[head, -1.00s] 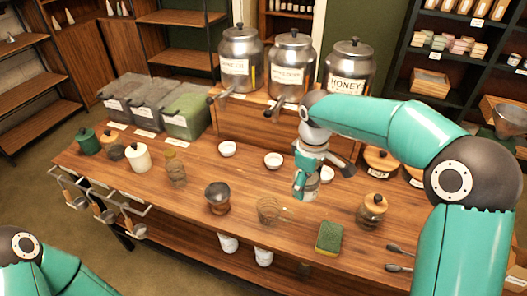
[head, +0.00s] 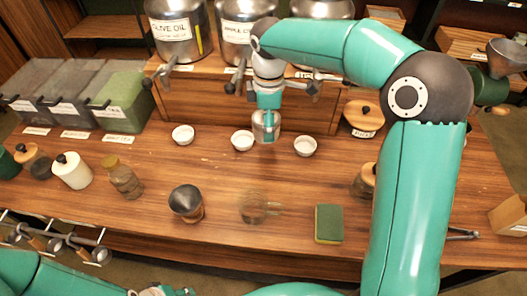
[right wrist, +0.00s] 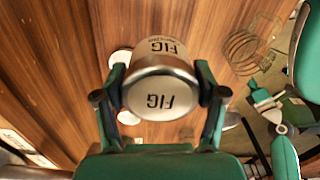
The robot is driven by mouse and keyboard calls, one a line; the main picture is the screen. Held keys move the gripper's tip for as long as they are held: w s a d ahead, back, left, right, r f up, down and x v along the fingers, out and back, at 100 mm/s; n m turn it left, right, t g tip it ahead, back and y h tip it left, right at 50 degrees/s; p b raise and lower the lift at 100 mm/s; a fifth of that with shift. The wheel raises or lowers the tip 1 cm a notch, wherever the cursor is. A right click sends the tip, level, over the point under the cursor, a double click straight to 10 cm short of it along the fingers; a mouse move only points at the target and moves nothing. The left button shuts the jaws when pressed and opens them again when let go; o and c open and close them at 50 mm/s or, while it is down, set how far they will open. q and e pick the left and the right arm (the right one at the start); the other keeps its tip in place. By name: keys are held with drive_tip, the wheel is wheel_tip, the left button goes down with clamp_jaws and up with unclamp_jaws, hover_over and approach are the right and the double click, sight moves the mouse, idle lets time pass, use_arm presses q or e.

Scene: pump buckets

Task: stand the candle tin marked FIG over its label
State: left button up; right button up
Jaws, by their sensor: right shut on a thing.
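The candle tin marked FIG (right wrist: 160,100) is held between the two fingers of my right gripper (right wrist: 160,97). It is metallic with a pale face, and FIG reads on its end and on its side. In the head view the tin (head: 265,128) shows under my right gripper (head: 267,115), between the middle and right white bowls in the picture. Its height over the table is hard to tell. No label marked FIG can be made out. Part of my left arm shows along the bottom of the head view; its finger state is not clear.
Three small white bowls (head: 242,140) stand in a row near the raised wooden shelf (head: 205,100) with metal canisters. Bare wood lies between.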

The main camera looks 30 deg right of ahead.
wheel_tip(320, 180, down, 13)
drive_tip(key=shift+r, duration=0.15)
idle(0.4)
drive_tip(key=o, duration=1.3)
drive_tip(key=shift+c, duration=0.2)
